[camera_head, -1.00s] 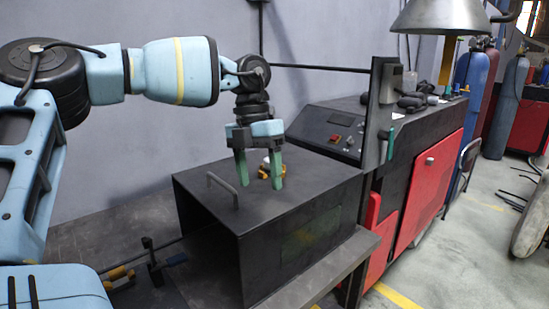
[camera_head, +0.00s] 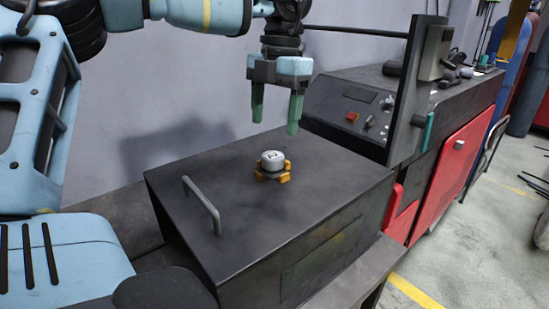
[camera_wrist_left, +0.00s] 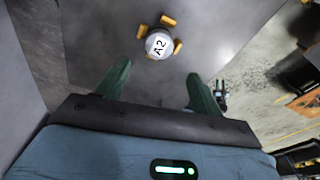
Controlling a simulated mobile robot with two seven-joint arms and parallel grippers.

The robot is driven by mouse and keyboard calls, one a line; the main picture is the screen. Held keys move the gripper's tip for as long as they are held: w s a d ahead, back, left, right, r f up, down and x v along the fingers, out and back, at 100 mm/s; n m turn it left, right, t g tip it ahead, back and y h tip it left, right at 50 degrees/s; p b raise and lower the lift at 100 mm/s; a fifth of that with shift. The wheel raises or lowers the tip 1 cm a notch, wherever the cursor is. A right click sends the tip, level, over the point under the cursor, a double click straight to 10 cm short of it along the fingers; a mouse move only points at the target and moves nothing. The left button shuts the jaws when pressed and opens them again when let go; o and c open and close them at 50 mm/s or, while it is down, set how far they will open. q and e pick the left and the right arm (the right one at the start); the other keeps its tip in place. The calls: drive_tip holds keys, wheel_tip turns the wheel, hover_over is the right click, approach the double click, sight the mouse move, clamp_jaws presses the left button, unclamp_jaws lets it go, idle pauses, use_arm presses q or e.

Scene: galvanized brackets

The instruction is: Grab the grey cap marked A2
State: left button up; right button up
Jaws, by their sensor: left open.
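The grey cap marked A2 (camera_head: 272,157) sits upright on a small yellow-orange holder (camera_head: 285,177) on top of a dark metal box (camera_head: 240,215). In the left wrist view, the cap (camera_wrist_left: 158,45) shows its white top with black A2 lettering, ahead of the fingertips. My left gripper (camera_head: 275,119) is open and empty, with its green fingers pointing down above and behind the cap, apart from it. In the left wrist view, the left gripper (camera_wrist_left: 160,82) has its fingers spread wide. My right gripper is not in view.
A curved handle (camera_head: 203,207) stands on the box top, left of the cap. A control panel (camera_head: 350,110) with a dark upright post (camera_head: 418,85) stands behind and to the right. Red cabinet doors (camera_head: 460,160) lie at the right. The box top around the holder is clear.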

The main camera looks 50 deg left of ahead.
sight(273, 155)
use_arm(q)
drive_tip(key=shift+s+d+f, duration=0.1)
drive_tip(key=shift+s, duration=0.05)
drive_tip(key=shift+s+f, duration=0.1)
drive_tip(key=shift+f, duration=0.7)
drive_tip(key=shift+w+a+f+p, duration=0.15)
drive_tip(key=shift+f+p, duration=0.2)
drive_tip(key=shift+f, duration=0.9)
drive_tip(key=shift+w+a+f+p, duration=0.15)
drive_tip(key=shift+f+p, duration=0.15)
drive_tip(key=shift+f, duration=0.95)
drive_tip(key=shift+s+f, duration=0.1)
drive_tip(key=shift+f, duration=0.4)
drive_tip(key=c, duration=1.1)
